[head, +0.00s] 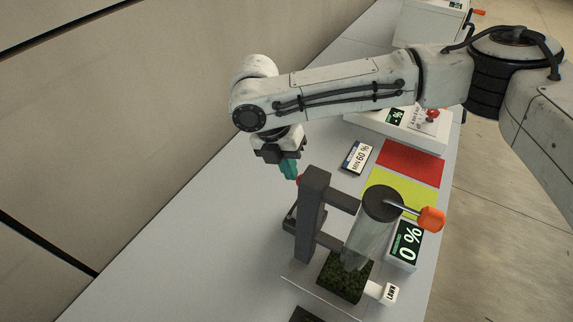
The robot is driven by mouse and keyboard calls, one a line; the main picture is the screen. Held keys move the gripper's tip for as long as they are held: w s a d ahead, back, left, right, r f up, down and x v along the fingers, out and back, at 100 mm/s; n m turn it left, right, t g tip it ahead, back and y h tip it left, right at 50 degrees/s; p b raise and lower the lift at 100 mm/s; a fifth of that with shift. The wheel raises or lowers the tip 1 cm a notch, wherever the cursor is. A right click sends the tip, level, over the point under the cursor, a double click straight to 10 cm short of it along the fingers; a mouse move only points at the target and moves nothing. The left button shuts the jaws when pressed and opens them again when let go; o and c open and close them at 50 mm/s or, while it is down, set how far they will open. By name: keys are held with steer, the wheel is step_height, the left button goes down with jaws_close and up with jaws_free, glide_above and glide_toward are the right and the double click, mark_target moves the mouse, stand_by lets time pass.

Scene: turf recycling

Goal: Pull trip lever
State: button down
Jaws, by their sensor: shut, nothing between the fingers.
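My gripper (289,169) has teal fingers and points down, above the bench just left of a dark grey post (312,215). Its fingers are shut and empty. A small red tip (299,180) shows right beside the fingertips, partly hidden by the post; I cannot tell whether they touch. A metal lever with an orange knob (431,219) sticks out to the right from the dark cap (382,204) of a clear tube (368,244). The gripper is well to the left of this knob. I cannot tell which of the two is the trip lever.
A green turf block (345,276) sits under the tube, with a white "LAWN" tag (390,293) beside it. A "0 %" display (405,242), a "MIN 60 %" sign (357,157), and red (410,162) and yellow-green (402,193) patches lie nearby. The bench's left side is clear.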

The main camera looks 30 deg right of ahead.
steer(key=shift+s+d+r+t+y+p, duration=0.25)
steer(key=shift+s+d+t+p, duration=0.2)
steer(key=shift+s, duration=0.3)
steer(key=shift+s+d+r+t+y+p, duration=0.15)
steer(key=shift+s+d+t+y+p, duration=0.15)
steer(key=shift+s+d, duration=0.3)
steer(key=shift+s+d+f+p, duration=0.1)
steer(key=shift+s+d, duration=0.2)
steer(key=shift+s, duration=0.2)
steer(key=shift+s+d+r+p, duration=0.15)
steer(key=shift+s+d, duration=0.1)
steer(key=shift+s, duration=0.25)
steer(key=shift+s+d+f+p, duration=0.15)
steer(key=shift+s+d, duration=0.15)
steer(key=shift+s, duration=0.2)
steer(key=w+a+r+p, duration=0.2)
steer(key=r, duration=0.1)
steer(key=shift+w+a, duration=0.25)
step_height(320, 180, up, 9)
steer(key=s+b, duration=0.1)
steer(key=shift+s, duration=0.4)
